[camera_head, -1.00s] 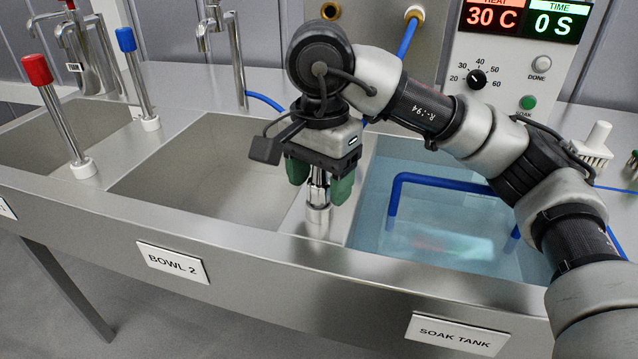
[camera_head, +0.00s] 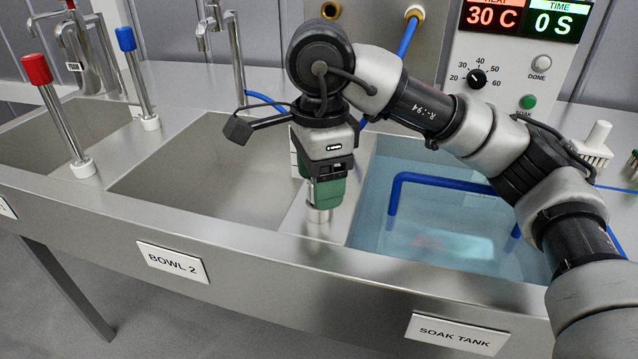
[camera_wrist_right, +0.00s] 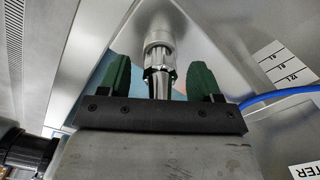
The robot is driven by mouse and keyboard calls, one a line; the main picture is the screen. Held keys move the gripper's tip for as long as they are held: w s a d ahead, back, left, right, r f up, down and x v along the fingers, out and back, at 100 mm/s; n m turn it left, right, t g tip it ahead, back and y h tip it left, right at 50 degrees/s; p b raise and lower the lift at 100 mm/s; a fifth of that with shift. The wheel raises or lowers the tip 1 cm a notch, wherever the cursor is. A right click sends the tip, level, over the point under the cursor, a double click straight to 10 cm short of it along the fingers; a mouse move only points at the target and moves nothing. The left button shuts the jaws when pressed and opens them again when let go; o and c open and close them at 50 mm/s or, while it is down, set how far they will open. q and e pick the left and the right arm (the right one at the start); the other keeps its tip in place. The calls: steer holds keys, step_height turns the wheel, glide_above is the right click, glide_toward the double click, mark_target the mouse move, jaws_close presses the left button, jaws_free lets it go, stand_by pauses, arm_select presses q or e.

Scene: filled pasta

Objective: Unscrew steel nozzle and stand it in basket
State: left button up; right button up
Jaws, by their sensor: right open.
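The steel nozzle (camera_wrist_right: 160,70) stands upright in a round steel holder on the divider between bowl 2 and the soak tank. In the head view, only the holder's lower part (camera_head: 318,214) shows clearly below my fingers. My right gripper (camera_head: 326,193) points down over the nozzle. In the right wrist view, its green fingers (camera_wrist_right: 160,80) are open, one on each side of the nozzle, with gaps visible. A blue bar frame (camera_head: 440,183), perhaps the basket's handle, rises from the soak tank's water. The basket's body is unclear under water. My left gripper is not in view.
Bowl 2 (camera_head: 205,170) is an empty sink left of the divider. The soak tank (camera_head: 375,215) holds water with a blurred reddish patch. Red-topped (camera_head: 60,115) and blue-topped (camera_head: 138,80) posts stand at left. A white brush-like item (camera_head: 595,145) sits at right.

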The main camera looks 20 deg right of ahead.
steer(key=shift+c, duration=0.5)
steer(key=c, duration=1)
steer(key=n, duration=1.1)
steer(key=shift+n, duration=0.3)
steer(key=n, duration=0.3)
steer(key=shift+r, duration=0.1)
steer(key=n, duration=0.7)
steer(key=shift+n, duration=0.7)
